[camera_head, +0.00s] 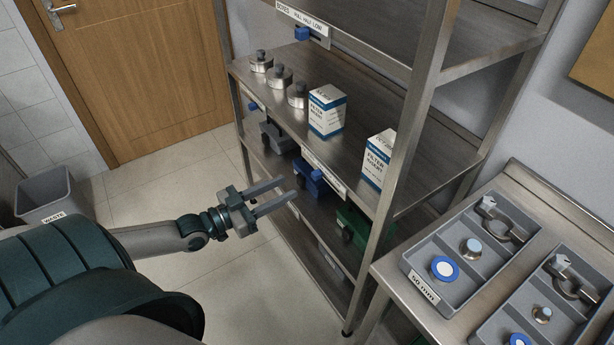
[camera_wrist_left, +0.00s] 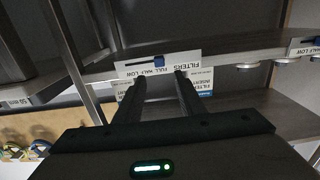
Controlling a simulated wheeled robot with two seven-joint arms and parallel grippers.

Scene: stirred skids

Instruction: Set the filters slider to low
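The filters label (camera_head: 335,184) is on the front edge of the middle shelf, with a blue slider knob (camera_head: 318,174) on it. My left gripper (camera_head: 291,189) is open and empty, just in front of the shelf edge. In the left wrist view its fingers (camera_wrist_left: 158,82) point at the label, one on either side of the knob's line. No contact shows. My right gripper is out of view.
Filter insert boxes (camera_head: 326,112) and metal weights (camera_head: 279,78) stand on the shelf above the label. Blue (camera_head: 309,180) and green (camera_head: 352,228) items sit below. A shelf post (camera_head: 405,130) rises at right, beside a bench with grey trays (camera_head: 420,262).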

